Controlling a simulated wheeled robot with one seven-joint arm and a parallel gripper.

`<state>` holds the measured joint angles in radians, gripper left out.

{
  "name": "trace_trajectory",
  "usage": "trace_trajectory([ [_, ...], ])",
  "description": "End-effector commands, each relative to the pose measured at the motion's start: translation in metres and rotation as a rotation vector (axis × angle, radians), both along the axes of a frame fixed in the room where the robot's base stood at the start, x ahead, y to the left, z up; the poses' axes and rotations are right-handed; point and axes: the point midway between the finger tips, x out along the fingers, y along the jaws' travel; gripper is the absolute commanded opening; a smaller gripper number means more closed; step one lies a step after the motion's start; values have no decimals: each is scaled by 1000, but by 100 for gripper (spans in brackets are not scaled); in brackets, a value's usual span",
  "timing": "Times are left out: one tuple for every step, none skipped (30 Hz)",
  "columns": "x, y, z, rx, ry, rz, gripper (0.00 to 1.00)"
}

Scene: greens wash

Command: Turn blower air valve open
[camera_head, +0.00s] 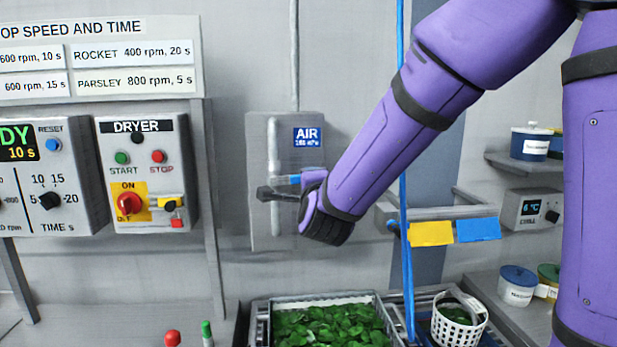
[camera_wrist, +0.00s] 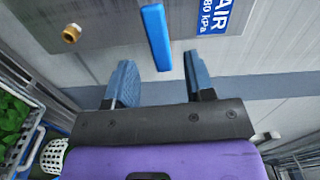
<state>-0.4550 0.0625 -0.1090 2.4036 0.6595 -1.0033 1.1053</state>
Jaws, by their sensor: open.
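The blower air valve has a bright blue lever handle (camera_head: 287,180) on a vertical pipe (camera_head: 273,148), fixed to a grey wall panel beside a blue AIR label (camera_head: 307,137). The handle appears roughly level, crosswise to the pipe. In the wrist view the blue handle (camera_wrist: 156,37) lies just beyond the gap between my fingertips, with clear space on both sides. My gripper (camera_wrist: 156,62) is open and empty. In the head view my gripper (camera_head: 268,193) is at the panel by the handle, and my wrist hides part of the valve.
The dryer control box (camera_head: 147,172) with buttons and a red knob is left of the panel. Below are a tray of greens (camera_head: 262,325) and a white basket (camera_head: 436,325). A blue hose (camera_head: 407,270) hangs behind my arm. A brass fitting (camera_wrist: 71,33) protrudes near the valve.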

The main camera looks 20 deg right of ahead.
Motion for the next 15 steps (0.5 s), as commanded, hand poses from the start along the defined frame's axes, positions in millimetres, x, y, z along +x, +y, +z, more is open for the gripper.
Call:
trace_trajectory([
  [10,-2,-1,-1,1,-2,49],
  [15,-4,-1,-2,1,-2,49],
  [22,-5,-1,-3,1,-1,49],
  [27,-6,0,-2,0,-1,49],
  [32,-7,-1,-2,1,-2,49],
  [38,-8,-1,-2,1,-2,49],
  [42,-9,-1,-2,2,-2,49],
  [46,-10,-1,-2,1,-1,49],
  [51,-11,0,-2,0,-1,49],
  [54,-11,0,-2,0,-1,49],
  [57,-12,0,-2,1,-1,49],
  [60,-12,-1,-2,2,0,49],
  [62,-13,0,-2,2,0,49],
  [64,-13,0,-2,1,0,49],
  [65,-13,0,-2,1,0,49],
])
